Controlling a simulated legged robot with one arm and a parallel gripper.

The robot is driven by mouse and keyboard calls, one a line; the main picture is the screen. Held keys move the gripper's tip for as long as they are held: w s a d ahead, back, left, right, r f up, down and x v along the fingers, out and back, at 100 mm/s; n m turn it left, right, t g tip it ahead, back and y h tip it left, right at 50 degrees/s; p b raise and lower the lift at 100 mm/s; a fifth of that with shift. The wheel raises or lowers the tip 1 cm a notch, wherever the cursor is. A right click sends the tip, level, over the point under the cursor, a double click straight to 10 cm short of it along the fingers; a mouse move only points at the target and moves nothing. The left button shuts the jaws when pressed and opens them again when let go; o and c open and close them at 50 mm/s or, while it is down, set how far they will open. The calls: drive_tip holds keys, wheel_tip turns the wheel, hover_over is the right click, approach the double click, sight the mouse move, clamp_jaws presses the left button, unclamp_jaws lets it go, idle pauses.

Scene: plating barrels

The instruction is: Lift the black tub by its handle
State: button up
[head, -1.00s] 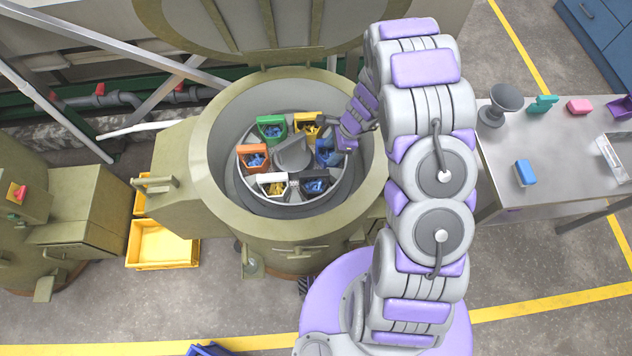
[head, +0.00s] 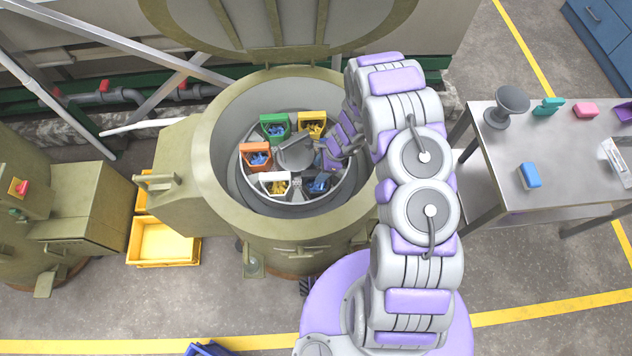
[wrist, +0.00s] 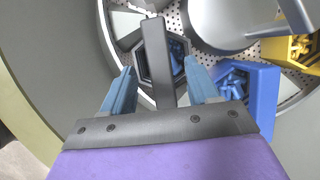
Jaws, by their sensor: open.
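The black tub (head: 311,190) sits in the ring of tubs inside the round drum, at its near right, with blue pieces in it. In the wrist view the black tub (wrist: 145,66) lies ahead of my gripper. Its dark handle (wrist: 158,55) runs lengthwise between the two blue fingers. My gripper (wrist: 161,86) is open, with a gap on each side of the handle. In the head view my gripper (head: 330,165) is down inside the drum, partly covering the tub and its neighbour.
Orange (head: 256,153), green (head: 266,121), yellow (head: 312,119) and white tubs (head: 270,178) share the ring. A blue tub (wrist: 262,100) is close on the right in the wrist view. The drum rim (head: 215,190) surrounds my arm. A steel table (head: 560,150) stands right.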

sight(317, 172)
drive_tip(key=x, duration=0.4)
drive_tip(key=shift+f, duration=0.25)
drive_tip(key=shift+w+a+f, duration=0.1)
drive_tip(key=shift+a+f, duration=0.15)
drive_tip(key=shift+a, duration=0.05)
drive_tip(key=shift+f, duration=0.25)
idle(0.4)
clamp_jaws()
idle(0.3)
